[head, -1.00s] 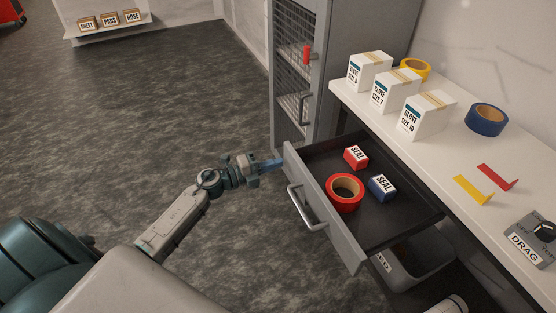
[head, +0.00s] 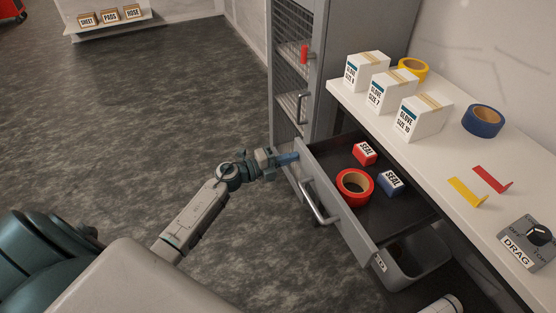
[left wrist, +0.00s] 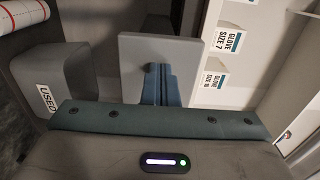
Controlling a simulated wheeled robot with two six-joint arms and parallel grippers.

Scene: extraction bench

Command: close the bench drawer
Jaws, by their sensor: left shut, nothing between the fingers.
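The bench drawer (head: 338,208) stands partly open from the bench, its grey front facing left with a bar handle (head: 318,203). Inside lie a red tape roll (head: 355,187), a red SEAL box (head: 364,153) and a blue SEAL box (head: 390,182). My left gripper (head: 292,157) is shut and empty, its blue fingertips at the far end of the drawer front, seemingly touching it. In the left wrist view the closed fingers (left wrist: 160,86) show against a grey panel (left wrist: 185,55), which looks like the drawer front. My right gripper is out of view.
On the white bench top (head: 440,140) stand several glove boxes (head: 422,119), a yellow tape roll (head: 413,69), a blue tape roll (head: 483,120) and a DRAG dial box (head: 527,242). A grey bin (head: 418,262) sits below the drawer. A mesh-door cabinet (head: 300,60) stands behind.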

